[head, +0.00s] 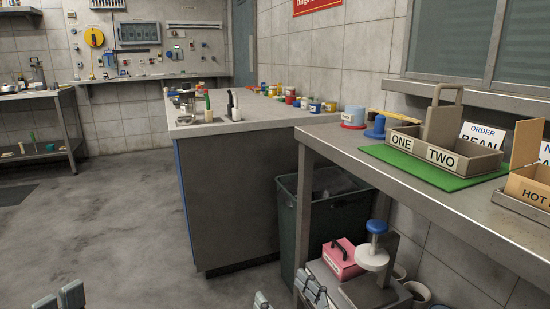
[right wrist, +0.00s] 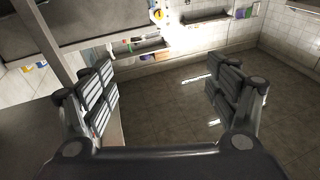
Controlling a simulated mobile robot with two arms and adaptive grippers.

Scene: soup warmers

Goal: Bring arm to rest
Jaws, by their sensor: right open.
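My right gripper (head: 288,297) is at the bottom edge of the head view, in front of the bin and the low stand, with its fingers apart. In the right wrist view the same gripper (right wrist: 160,93) is wide open, with nothing between its finger pads. A grey floor and a wall far off show beyond it. My left gripper (head: 58,300) is at the bottom left edge of the head view, over bare floor. Only its fingertips show, close to each other, and most of it is cut off.
A steel table (head: 345,152) on the right bears a green mat (head: 378,153) and a box labelled ONE and TWO (head: 468,164). A dark green bin (head: 287,220) and a stand with a pink box (head: 339,262) are below. A grey counter (head: 225,128) stands behind. The left floor is clear.

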